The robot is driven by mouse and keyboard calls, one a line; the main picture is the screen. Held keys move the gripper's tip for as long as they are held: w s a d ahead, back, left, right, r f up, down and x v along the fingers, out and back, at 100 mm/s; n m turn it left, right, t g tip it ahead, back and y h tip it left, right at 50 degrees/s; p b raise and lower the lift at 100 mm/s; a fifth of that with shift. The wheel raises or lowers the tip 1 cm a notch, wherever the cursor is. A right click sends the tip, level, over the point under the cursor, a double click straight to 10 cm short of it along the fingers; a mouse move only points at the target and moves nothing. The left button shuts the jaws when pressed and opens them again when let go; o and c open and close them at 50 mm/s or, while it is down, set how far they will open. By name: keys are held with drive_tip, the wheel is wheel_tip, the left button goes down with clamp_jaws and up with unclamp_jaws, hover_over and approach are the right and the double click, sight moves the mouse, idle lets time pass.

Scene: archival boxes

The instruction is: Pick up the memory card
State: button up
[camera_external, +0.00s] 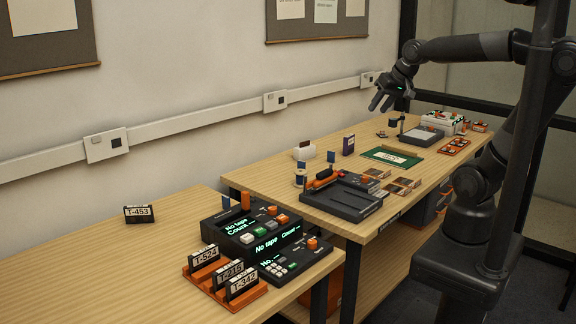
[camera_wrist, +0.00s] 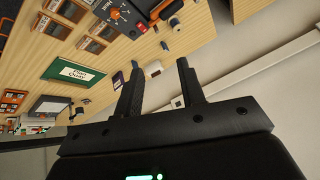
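I cannot tell for certain which thing is the memory card. Small candidates are a blue upright piece (camera_external: 331,156) by the black and orange device and a dark purple box (camera_external: 348,144) on the far table. My gripper (camera_external: 376,104) is raised above the back of the far table, near the wall, with its fingers apart. In the wrist view my gripper (camera_wrist: 157,78) is open, with nothing between its two black fingers. It touches nothing on the table.
The far table holds a black and orange device (camera_external: 340,197), a green mat (camera_external: 393,155), brown cards (camera_external: 403,185), a grey pad (camera_external: 422,135) and an orange tray (camera_external: 454,146). The near table holds a tape console (camera_external: 240,229), labelled tapes in an orange rack (camera_external: 238,296) and tape T-453 (camera_external: 138,214).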

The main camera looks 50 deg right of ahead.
drive_tip(key=w+a+f+m+t+y, duration=0.1)
drive_tip(key=w+f+m, duration=0.1)
drive_tip(key=w+m, duration=0.35)
drive_tip(key=w+a+f+m, duration=0.1)
drive_tip(key=w+a+m, duration=0.1)
drive_tip(key=w, duration=0.7)
wheel_tip(320, 180, up, 3)
drive_tip(key=m+t, duration=0.6)
drive_tip(key=m, duration=1.7)
hover_over(301, 167)
drive_tip(key=s+d, duration=0.2)
drive_tip(key=s, duration=0.3)
drive_tip(key=shift+n+y, duration=0.25)
drive_tip(key=shift+y, duration=0.15)
drive_tip(key=f, duration=2)
drive_tip(key=a+f, duration=0.1)
drive_tip(key=f, duration=0.9)
drive_tip(key=shift+w+f, duration=0.15)
drive_tip(key=shift+f, duration=0.2)
drive_tip(key=x, duration=0.7)
drive_tip(key=shift+w+d+f, duration=0.1)
drive_tip(key=shift+w+f, duration=0.05)
drive_tip(key=shift+f, duration=0.25)
clamp_jaws()
